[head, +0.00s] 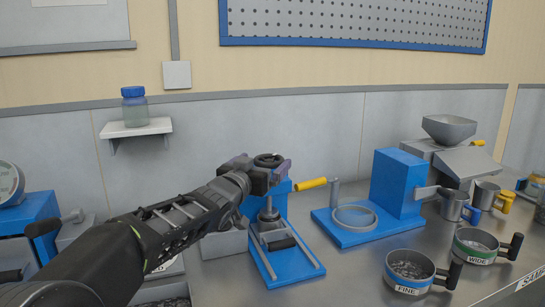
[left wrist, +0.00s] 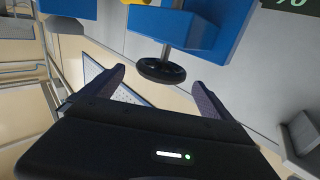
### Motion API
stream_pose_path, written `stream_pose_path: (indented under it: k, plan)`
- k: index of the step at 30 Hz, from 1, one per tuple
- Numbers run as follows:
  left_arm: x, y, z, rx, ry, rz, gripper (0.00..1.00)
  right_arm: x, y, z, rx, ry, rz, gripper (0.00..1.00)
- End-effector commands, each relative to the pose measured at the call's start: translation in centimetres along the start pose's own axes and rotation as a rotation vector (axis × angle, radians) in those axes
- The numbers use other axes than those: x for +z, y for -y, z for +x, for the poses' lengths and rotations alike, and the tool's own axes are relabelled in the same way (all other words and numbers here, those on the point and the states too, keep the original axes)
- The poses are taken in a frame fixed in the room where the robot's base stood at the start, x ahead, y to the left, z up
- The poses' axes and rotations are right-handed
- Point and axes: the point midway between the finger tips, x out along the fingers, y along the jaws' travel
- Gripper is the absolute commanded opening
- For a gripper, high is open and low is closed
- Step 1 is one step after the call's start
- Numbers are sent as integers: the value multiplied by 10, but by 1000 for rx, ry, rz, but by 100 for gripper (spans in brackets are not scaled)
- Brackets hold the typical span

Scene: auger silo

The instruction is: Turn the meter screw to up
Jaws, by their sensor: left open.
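The meter screw's round black handwheel (head: 268,159) sits on top of a blue press-like unit (head: 279,201) with a yellow-handled crank (head: 312,184) at its side. My left gripper (head: 270,172) is at the handwheel, its jaws open. In the left wrist view the handwheel (left wrist: 161,70) on its grey stem lies between the two spread fingers, near their tips, with gaps on both sides. The blue body (left wrist: 180,25) is beyond it, upside down in that view. In the head view my gripper partly covers the screw. My right gripper is out of view.
Cups labelled FINE (head: 410,283) and WIDE (head: 476,257) stand at the front right. A jar (head: 134,106) is on a wall shelf (head: 137,128).

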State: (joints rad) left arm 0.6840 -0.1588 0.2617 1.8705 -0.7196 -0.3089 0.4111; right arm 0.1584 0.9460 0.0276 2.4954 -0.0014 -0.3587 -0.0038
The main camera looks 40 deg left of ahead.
Motion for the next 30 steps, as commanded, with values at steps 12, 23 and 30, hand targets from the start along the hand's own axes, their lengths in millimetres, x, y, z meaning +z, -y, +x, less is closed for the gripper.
stream_pose_path:
  k: [12, 23, 30]
  plan:
    - [2, 0, 60, 0, 0, -4, 97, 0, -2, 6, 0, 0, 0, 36]
    - [0, 0, 67, 0, 0, -1, 97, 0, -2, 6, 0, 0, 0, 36]
    - [0, 0, 67, 0, 0, -1, 79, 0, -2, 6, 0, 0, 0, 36]
